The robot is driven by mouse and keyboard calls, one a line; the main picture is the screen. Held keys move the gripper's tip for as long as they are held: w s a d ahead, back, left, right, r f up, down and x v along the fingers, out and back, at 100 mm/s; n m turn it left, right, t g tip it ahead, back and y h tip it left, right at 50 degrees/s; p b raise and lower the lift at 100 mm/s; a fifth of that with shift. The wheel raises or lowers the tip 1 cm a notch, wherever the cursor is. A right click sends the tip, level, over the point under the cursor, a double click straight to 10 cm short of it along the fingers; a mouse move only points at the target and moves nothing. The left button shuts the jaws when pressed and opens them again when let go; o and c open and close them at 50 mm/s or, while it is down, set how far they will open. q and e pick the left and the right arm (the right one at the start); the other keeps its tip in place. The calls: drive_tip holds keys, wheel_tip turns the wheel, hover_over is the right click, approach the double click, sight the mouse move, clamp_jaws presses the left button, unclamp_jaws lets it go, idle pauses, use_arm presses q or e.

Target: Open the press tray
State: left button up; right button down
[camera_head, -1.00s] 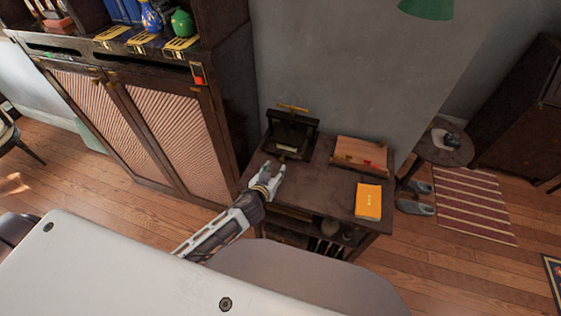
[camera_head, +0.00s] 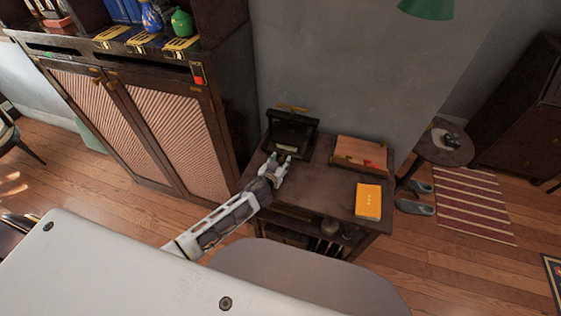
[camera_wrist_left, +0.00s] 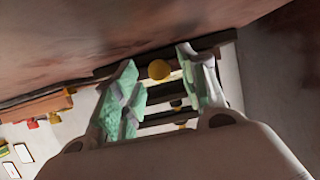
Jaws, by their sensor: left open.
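The dark press (camera_head: 294,126) stands at the back left of a small dark table, with a brass bar on top. In the left wrist view a round brass knob (camera_wrist_left: 159,69) shows on the dark frame of the press. My left gripper (camera_head: 277,158) is open in front of the press, just at its front side. In the wrist view its two green-padded fingers (camera_wrist_left: 163,95) stand on either side of the knob, apart from each other. I cannot tell whether they touch anything. The tray's outline is partly hidden by the gripper in the head view.
On the table (camera_head: 317,186) are a wooden box (camera_head: 360,150) with a red piece at its front and an orange book (camera_head: 368,201) at the right. A tall cabinet (camera_head: 160,120) stands left of the table. The tabletop's middle is clear.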

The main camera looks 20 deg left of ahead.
use_arm(q)
drive_tip(key=shift+w+f, duration=0.15)
drive_tip(key=shift+w, duration=0.25)
clamp_jaws()
